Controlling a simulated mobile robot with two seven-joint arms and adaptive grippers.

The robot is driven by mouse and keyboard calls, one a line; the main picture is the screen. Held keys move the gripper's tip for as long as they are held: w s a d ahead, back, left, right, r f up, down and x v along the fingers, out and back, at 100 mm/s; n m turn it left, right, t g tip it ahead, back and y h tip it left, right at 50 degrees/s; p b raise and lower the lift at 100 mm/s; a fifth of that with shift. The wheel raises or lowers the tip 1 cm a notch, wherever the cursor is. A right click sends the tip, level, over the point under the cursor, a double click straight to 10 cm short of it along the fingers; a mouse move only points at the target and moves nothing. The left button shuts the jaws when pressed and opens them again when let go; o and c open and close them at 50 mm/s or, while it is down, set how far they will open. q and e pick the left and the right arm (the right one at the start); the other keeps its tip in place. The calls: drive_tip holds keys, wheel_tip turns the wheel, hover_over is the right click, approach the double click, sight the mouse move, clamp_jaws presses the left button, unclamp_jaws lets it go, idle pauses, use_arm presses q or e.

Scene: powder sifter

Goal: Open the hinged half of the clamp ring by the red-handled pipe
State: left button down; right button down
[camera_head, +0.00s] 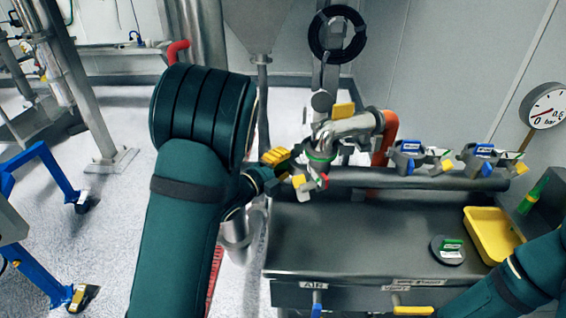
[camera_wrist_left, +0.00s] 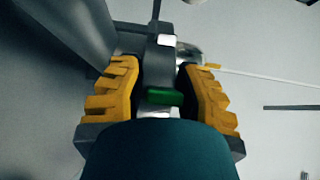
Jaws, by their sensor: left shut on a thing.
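A steel elbow pipe (camera_head: 355,125) with an orange-red handle (camera_head: 388,135) stands at the back of the bench. A grey clamp ring (camera_head: 321,166) with a green band sits at the pipe's left end. My left gripper (camera_head: 284,168), with yellow finger pads, reaches the ring's left side and is shut on part of it. In the left wrist view, the fingers (camera_wrist_left: 160,85) flank a grey clamp part (camera_wrist_left: 159,62) with a green piece below it. How far the hinged half stands open is hidden. My right gripper is out of view; only its arm shows at lower right.
Several blue-and-yellow clamps (camera_head: 483,158) rest on a rail at the back right. A yellow tray (camera_head: 493,234) and a round green-topped part (camera_head: 448,250) are on the bench (camera_head: 350,235). A pressure gauge (camera_head: 545,106) is at far right. The bench's middle is clear.

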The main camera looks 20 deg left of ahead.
use_arm(q)
drive_tip(key=shift+w+r, duration=0.1)
drive_tip(key=shift+r, duration=0.35)
drive_tip(key=c, duration=0.7)
unclamp_jaws()
drive_tip(key=shift+c, duration=0.2)
drive_tip(key=shift+o, duration=0.2)
drive_tip(key=shift+f, duration=0.1)
drive_tip(key=shift+f, duration=0.1)
drive_tip(key=v, duration=1.2)
